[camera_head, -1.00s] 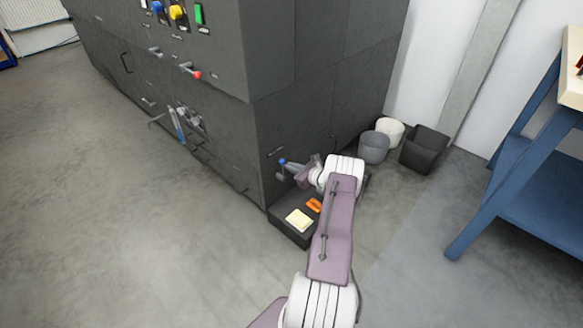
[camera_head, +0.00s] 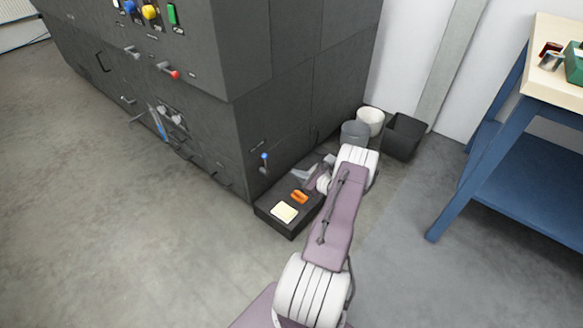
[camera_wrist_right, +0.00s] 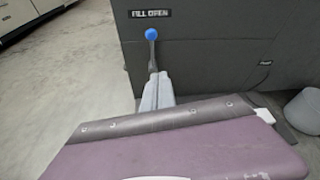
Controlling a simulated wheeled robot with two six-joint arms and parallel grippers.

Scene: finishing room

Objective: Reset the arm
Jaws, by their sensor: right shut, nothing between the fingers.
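My right arm reaches from the bottom of the head view toward the dark cabinet's near corner. Its gripper (camera_head: 300,174) is shut and empty, above a low black box and apart from the blue-tipped lever (camera_head: 264,160) on the cabinet. In the right wrist view the shut gripper (camera_wrist_right: 155,78) points at the cabinet, and its tip overlaps the lower stem of the lever (camera_wrist_right: 151,36), under a label reading FILL OPEN. I cannot tell from that view alone how far apart they are. My left gripper is not in view.
The dark cabinet (camera_head: 222,138) carries several handles, including a red-tipped lever (camera_head: 170,71). The low black box (camera_head: 290,229) holds an orange item (camera_head: 299,196) and a cream block (camera_head: 284,212). Bins (camera_head: 404,136) stand behind. A blue-legged table (camera_head: 480,170) is at right. Open floor lies left.

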